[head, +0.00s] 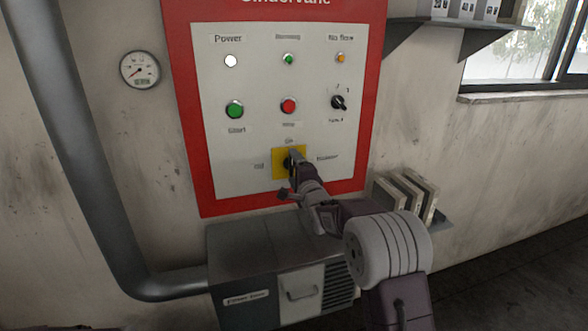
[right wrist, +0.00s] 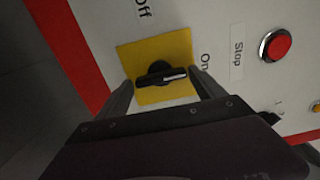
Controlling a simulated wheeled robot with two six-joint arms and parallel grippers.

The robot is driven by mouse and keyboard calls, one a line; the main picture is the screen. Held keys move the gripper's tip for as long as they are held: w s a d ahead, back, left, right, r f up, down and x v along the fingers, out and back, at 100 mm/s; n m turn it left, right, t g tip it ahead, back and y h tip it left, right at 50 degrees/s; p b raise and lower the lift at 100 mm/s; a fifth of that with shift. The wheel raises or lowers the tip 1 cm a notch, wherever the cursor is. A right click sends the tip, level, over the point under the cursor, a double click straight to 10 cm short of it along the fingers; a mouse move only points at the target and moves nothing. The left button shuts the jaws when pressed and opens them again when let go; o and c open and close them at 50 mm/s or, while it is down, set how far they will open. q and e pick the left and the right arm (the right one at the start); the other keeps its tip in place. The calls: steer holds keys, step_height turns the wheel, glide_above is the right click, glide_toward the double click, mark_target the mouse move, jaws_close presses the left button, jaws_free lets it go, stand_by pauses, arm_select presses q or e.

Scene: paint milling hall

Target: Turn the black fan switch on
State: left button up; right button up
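The black fan switch (head: 288,164) is a rotary knob on a yellow square plate on the white panel, partly hidden by my right gripper (head: 295,160) in the head view. In the right wrist view the black switch (right wrist: 158,77) shows clearly. The white mark on its bar points to the side of the "On" label; "Off" is a quarter turn away. My right gripper (right wrist: 163,95) is open, with one finger off each end of the bar. Gaps show between fingers and bar, so it does not seem gripped. My left gripper is not in view.
Above the switch are a green start button (head: 235,109), a red stop button (head: 288,106) and another black selector (head: 339,102). A grey metal box (head: 262,255) juts out below the panel. A grey pipe (head: 75,150) runs down at left. Binders (head: 405,195) stand at right.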

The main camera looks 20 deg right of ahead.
steer(key=shift+o, duration=0.2)
steer(key=s+b, duration=0.1)
steer(key=s, duration=0.8)
steer(key=shift+d, duration=0.15)
